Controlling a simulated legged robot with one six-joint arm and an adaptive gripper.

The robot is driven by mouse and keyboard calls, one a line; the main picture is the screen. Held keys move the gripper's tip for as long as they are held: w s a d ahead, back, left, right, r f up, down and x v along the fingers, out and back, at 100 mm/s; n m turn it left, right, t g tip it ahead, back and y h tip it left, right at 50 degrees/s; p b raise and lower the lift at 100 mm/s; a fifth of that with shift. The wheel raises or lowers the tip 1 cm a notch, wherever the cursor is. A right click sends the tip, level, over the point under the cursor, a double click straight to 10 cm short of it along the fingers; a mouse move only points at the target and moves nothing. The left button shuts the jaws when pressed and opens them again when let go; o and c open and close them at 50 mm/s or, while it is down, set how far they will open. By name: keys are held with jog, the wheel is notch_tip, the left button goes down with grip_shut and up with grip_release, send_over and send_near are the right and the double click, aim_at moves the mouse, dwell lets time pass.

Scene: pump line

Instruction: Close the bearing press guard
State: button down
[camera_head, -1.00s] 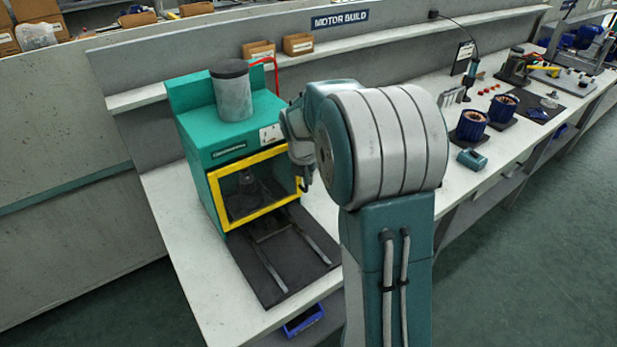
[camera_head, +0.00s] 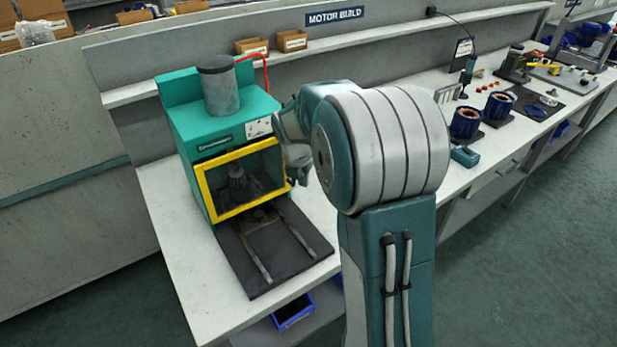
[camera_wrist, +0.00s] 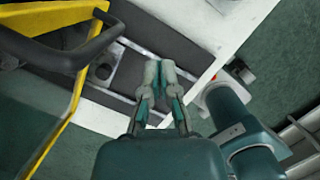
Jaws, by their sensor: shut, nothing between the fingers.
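The bearing press (camera_head: 225,130) is a green box with a grey cylinder on top. Its guard, a yellow frame (camera_head: 205,197) with a clear pane, is down across the front opening in the head view. I cannot tell whether it is fully seated. In the wrist view, the yellow frame (camera_wrist: 62,130) is at the left, with a dark curved handle (camera_wrist: 75,58) on it. My gripper (camera_wrist: 160,66) is shut and empty, to the right of the handle and apart from it in the picture. In the head view, my arm largely hides the gripper.
A dark base plate with two rails (camera_head: 272,245) extends from the press front. Blue motor parts (camera_head: 466,123) stand farther right on the white bench (camera_head: 175,255). A blue bin (camera_head: 293,312) is below the bench edge. Green floor lies open in front.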

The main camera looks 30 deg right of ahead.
jog(key=s+a+r+m, duration=0.3)
jog(key=s+r, duration=0.1)
jog(key=r, duration=0.2)
jog(key=s+a+r+m, duration=0.2)
jog(key=s+r+m, duration=0.15)
jog(key=r, duration=0.35)
jog(key=s+a+m+t+y, duration=0.1)
jog(key=s+a+m, duration=0.3)
jog(key=s+m, duration=0.5)
jog(key=s+a+m+t+y, duration=0.1)
jog(key=s+a+m, duration=0.3)
jog(key=s+m, duration=0.6)
jog(key=shift+s+a+f+t, duration=0.15)
jog(key=shift+a+f+t, duration=0.25)
jog(key=shift+t, duration=0.5)
